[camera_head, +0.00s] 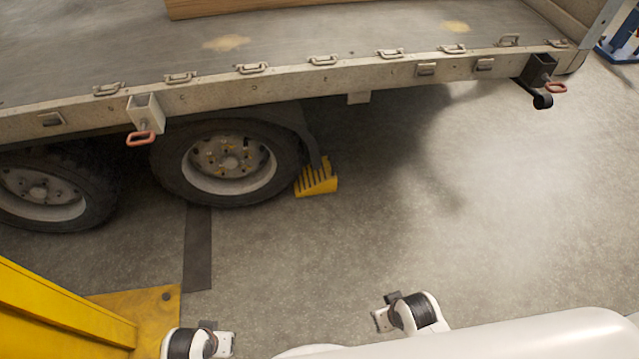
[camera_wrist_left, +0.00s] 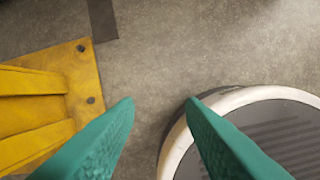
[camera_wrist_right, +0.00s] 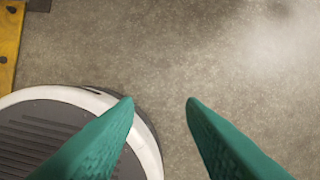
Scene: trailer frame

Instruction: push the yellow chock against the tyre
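The yellow chock (camera_head: 317,180) stands on the floor just right of the nearer trailer tyre (camera_head: 226,163) in the head view. It looks very close to the tyre's right side; I cannot tell whether they touch. A dark strap or flap hangs down behind it. My left gripper (camera_wrist_left: 160,102) is open and empty in its wrist view, over the floor. My right gripper (camera_wrist_right: 160,102) is open and empty in its wrist view, also over bare floor. In the head view both arms show low in front, well short of the chock, with the fingers not visible.
A second tyre (camera_head: 45,190) stands to the left. The trailer's side rail (camera_head: 290,86) overhangs the tyres, with red-handled brackets. A yellow steel structure (camera_head: 70,310) with a bolted base plate fills the lower left. The floor (camera_head: 450,210) at centre and right is clear.

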